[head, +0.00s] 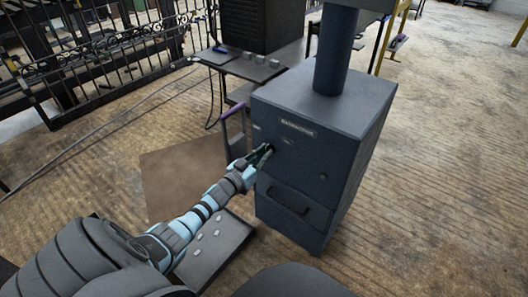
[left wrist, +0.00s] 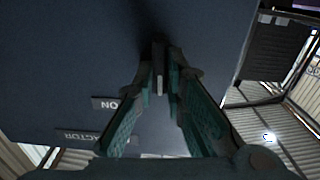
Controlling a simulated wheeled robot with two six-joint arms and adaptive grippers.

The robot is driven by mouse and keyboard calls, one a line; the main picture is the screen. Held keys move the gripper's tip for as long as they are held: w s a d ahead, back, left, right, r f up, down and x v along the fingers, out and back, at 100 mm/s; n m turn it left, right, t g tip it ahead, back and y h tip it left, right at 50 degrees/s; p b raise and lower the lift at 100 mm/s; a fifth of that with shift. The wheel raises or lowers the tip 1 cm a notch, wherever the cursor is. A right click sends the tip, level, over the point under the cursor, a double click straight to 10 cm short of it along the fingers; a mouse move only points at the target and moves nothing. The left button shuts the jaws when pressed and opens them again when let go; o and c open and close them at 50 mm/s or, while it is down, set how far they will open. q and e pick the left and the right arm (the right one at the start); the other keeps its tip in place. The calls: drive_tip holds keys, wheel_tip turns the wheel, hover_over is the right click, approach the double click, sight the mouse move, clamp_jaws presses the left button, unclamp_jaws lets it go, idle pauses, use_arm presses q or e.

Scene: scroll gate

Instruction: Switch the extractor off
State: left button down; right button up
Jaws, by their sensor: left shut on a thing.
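The extractor (head: 300,150) is a dark blue-grey cabinet with a thick pipe on top, a nameplate (head: 298,128) and a drawer handle low on its front. My left gripper (head: 266,153) is at the upper left of this front face. In the left wrist view the fingers (left wrist: 160,75) close on a small dark switch (left wrist: 158,52) with a pale line, mostly hidden between them. An upside-down "ON" label (left wrist: 105,104) and the nameplate (left wrist: 90,136) show beside the fingers. The switch's exact setting cannot be told. My right gripper is not in view.
A dark table (head: 232,66) with a black box (head: 250,22) and small blocks stands behind to the left. A black railing (head: 110,70) is at upper left. A brown sheet (head: 183,175) and a grey tray (head: 215,250) lie near the arm. Floor to the right is clear.

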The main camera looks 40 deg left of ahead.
use_arm(q)
drive_tip(key=shift+a+f+n+p, duration=0.1)
drive_tip(key=shift+n+p, duration=0.2)
drive_tip(key=shift+n, duration=1.45)
drive_tip(key=shift+a+n+p, duration=0.1)
drive_tip(key=shift+n+p, duration=0.2)
drive_tip(key=shift+n, duration=1.45)
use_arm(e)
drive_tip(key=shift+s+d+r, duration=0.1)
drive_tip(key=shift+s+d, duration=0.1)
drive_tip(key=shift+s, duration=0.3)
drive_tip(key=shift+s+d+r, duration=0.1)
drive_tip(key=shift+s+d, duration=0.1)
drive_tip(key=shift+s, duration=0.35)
use_arm(q)
drive_tip(key=c, duration=1.7)
unclamp_jaws()
drive_tip(key=shift+o, duration=0.2)
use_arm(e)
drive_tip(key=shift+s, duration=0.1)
